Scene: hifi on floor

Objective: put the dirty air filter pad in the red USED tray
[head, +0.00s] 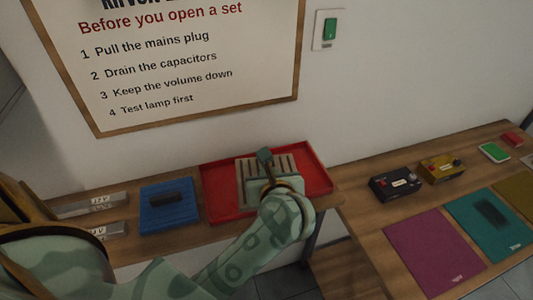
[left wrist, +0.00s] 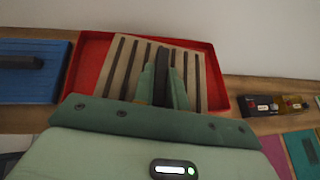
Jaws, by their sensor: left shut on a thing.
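The air filter pad (head: 243,180) is beige with dark stripes. It lies within the outline of the red tray (head: 318,185) on the wooden bench; I cannot tell whether it touches the tray floor. In the left wrist view the pad (left wrist: 125,68) sits slightly turned inside the rim of the red tray (left wrist: 80,75). My left gripper (head: 265,160) is over the pad, its fingers closed on a dark upright part at the pad's middle. Both fingers (left wrist: 162,80) show in the left wrist view. The gripper and wrist hide the pad's near part. My right gripper is not in view.
A blue tray or mat (head: 150,218) with a dark bar (head: 171,198) lies left of the red tray. Labelled grey pieces (head: 95,203) lie further left. The right bench (head: 375,228) holds dark and yellow boxes and coloured mats. A wall stands behind.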

